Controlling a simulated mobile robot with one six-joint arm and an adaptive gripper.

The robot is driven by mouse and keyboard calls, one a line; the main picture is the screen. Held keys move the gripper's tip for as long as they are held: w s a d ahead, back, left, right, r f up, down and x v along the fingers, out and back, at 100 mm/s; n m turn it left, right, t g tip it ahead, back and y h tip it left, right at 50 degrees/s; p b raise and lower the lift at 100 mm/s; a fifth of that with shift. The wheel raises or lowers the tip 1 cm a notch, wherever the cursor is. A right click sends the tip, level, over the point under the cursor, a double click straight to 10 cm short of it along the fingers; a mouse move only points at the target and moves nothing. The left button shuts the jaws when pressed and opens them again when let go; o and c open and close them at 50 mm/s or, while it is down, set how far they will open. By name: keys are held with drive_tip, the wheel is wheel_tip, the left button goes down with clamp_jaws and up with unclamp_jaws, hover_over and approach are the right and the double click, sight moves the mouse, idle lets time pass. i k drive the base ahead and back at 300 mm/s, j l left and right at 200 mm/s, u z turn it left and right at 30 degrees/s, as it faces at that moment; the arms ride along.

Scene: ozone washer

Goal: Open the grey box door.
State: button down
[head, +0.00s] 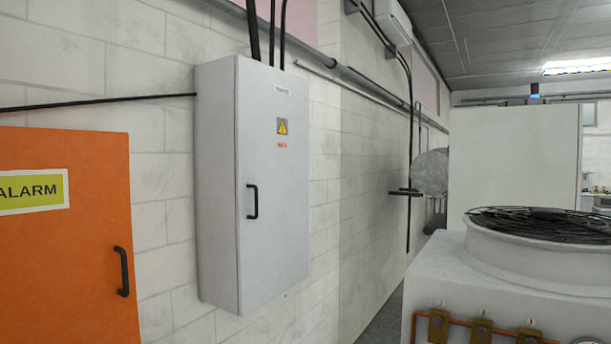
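The grey box (216,190) is mounted on the white block wall, left of the middle of the head view. Its door (277,240) is shut and faces right, toward the aisle. A black bar handle (252,201) stands upright near the door's left edge. The door carries a yellow warning triangle (282,126) with small red text below it, and a small white label near the top. My gripper is not in view, so its state and its place relative to the handle do not show.
An orange alarm box (70,250) with a black handle (122,271) is at the left. A white unit with a round fan grille (545,224) and orange piping stands at the right. A narrow floor strip (385,312) runs between the wall and this unit. Black cables enter the grey box from above.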

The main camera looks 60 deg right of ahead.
sight(272, 104)
drive_tip(key=z, duration=1.9)
